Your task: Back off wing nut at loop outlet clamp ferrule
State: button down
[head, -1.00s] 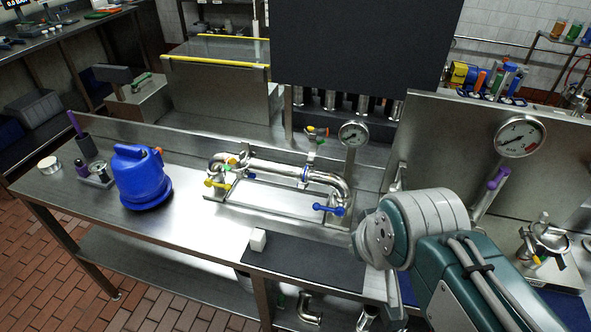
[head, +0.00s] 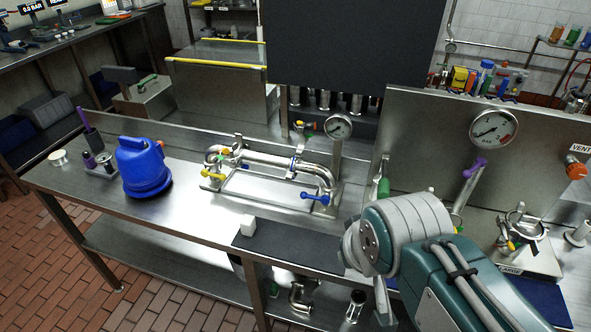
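A polished steel pipe loop (head: 272,160) lies on the steel bench. A yellow wing nut (head: 213,175) sits at its left end and a blue wing nut (head: 314,198) at its right end. I cannot tell from labels which end is the outlet. A purple handle or wing nut (head: 475,166) stands on a separate fitting to the right, below a large gauge (head: 494,127). My arm fills the lower right, its grey joint in front of the bench, to the right of the loop. My gripper is not visible.
A blue jug (head: 142,168) stands left of the loop. A small gauge (head: 338,126) rises behind the loop's right end. A steel panel (head: 420,140) stands behind the right side. Bare bench lies between jug and mat.

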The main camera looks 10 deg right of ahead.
aim_at(225, 151)
jog(key=i+j+z, duration=0.15)
jog(key=j+z, duration=0.2)
jog(key=j, duration=0.5)
jog(key=j+z, duration=0.4)
jog(key=j, duration=0.4)
jog(key=k+j+z, duration=0.1)
jog(key=j+z, duration=0.25)
jog(key=j, duration=0.5)
jog(key=j+z, duration=0.4)
jog(key=j, duration=0.3)
jog(key=i+z, duration=0.1)
jog(key=i, duration=0.3)
jog(key=j, duration=0.05)
